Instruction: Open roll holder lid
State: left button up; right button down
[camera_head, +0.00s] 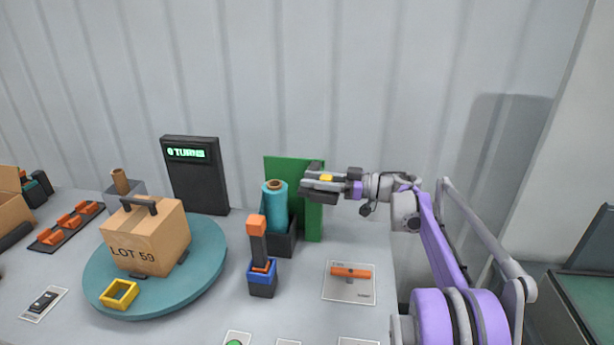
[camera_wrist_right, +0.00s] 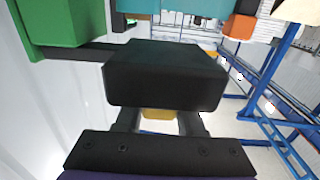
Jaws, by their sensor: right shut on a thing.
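The roll holder (camera_head: 281,246) is a dark box with a teal roll (camera_head: 275,205) standing in it. Its green lid (camera_head: 313,222) stands upright behind and to the right of the roll, so the box's top is uncovered. The green lid also shows at the upper left of the right wrist view (camera_wrist_right: 60,20). My right gripper (camera_head: 322,182) is at the lid's upper right side, shut on a black handle block (camera_wrist_right: 165,75) that a dark bar joins to the lid. The block hides most of the fingers in the wrist view. My left gripper is not in view.
A teal turntable (camera_head: 205,275) carries a cardboard box (camera_head: 148,240) and a yellow square ring (camera_head: 119,294). An orange-topped dark post (camera_head: 258,245) stands in front of the roll holder. A white card (camera_head: 349,291) lies to the right. A dark display (camera_head: 195,178) stands behind.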

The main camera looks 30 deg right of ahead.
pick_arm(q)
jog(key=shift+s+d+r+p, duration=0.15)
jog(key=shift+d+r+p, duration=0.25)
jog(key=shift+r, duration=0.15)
pick_arm(e)
jog(key=shift+s+d+n+g+y, duration=0.4)
jog(key=shift+d+n+g+y, duration=0.25)
jog(key=shift+n+g+y, duration=0.3)
jog(key=shift+g, duration=0.25)
jog(key=c, duration=0.5)
grip_release()
pick_arm(q)
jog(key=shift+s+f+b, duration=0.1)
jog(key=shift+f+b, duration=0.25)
jog(key=shift+b, duration=0.05)
pick_arm(e)
jog(key=v, duration=1.1)
jog(key=shift+f, duration=0.15)
